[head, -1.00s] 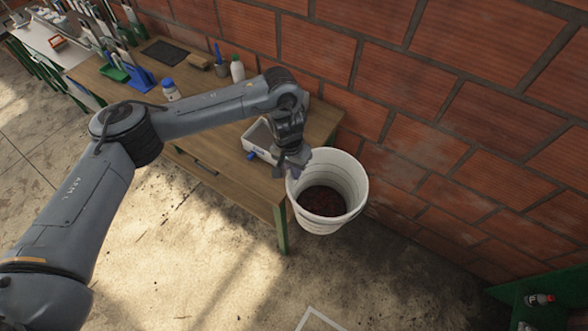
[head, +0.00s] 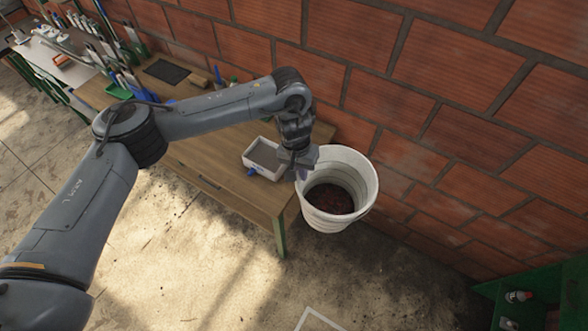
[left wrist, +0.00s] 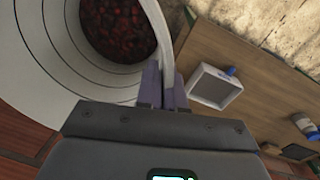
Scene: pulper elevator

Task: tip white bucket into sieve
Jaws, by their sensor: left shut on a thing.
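The white bucket (head: 364,201) hangs in the air past the right end of the wooden table, close to the brick wall. It is nearly upright, mouth up, with dark red contents (head: 333,199) at its bottom. My left gripper (head: 302,172) is shut on the bucket's rim at its left side. In the left wrist view the fingers (left wrist: 164,88) pinch the bucket wall (left wrist: 155,30), and the red contents show inside. A shallow white-framed tray with a grey bottom (head: 263,157), possibly the sieve, lies on the table left of the bucket. My right gripper is not in view.
The wooden table (head: 215,165) holds a dark mat (head: 173,72), bottles and tools toward its far end. The brick wall (head: 420,95) runs close behind the bucket. A green stand (head: 545,295) is at the lower right. The floor in front is open.

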